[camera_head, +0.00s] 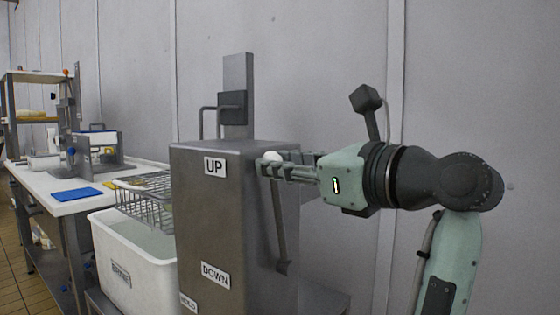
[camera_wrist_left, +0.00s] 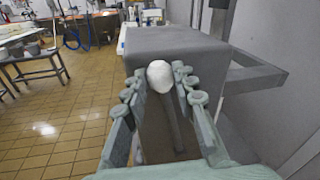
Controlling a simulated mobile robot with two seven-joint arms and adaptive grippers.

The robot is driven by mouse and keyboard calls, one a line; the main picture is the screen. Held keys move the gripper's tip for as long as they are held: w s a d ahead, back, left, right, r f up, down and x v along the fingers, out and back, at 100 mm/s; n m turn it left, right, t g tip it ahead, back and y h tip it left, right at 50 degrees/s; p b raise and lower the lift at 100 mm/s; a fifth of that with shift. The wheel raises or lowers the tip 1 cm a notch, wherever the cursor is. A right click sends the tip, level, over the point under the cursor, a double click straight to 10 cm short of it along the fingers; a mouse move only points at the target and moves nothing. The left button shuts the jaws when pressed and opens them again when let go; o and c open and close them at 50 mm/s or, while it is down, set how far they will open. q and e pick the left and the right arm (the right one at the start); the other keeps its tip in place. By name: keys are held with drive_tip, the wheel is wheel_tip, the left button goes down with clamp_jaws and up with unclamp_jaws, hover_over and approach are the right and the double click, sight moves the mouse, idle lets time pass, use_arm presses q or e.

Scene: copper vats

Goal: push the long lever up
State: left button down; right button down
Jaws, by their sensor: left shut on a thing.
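The long lever (camera_head: 279,220) is a grey rod on the side of a grey metal box (camera_head: 215,225). It stands nearly upright, with its white round knob (camera_head: 272,157) at the top, level with the UP label (camera_head: 215,166). My left gripper (camera_head: 266,166) is shut on the knob, and its fingers partly cover it in the head view. In the left wrist view the knob (camera_wrist_left: 160,76) sits between the two fingers, with the rod running down below it. My right gripper is in neither view.
A white tub (camera_head: 125,262) with a wire basket (camera_head: 145,200) above it stands left of the box. A DOWN label (camera_head: 215,275) is low on the box. A worktable (camera_head: 60,180) with a blue board (camera_head: 77,195) is further left. A wall is behind.

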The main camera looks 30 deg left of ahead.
use_arm(q)
drive_tip(key=shift+w+d+r, duration=0.1)
drive_tip(key=shift+w, duration=0.05)
drive_tip(key=c, duration=1.2)
unclamp_jaws()
drive_tip(key=v, duration=1.2)
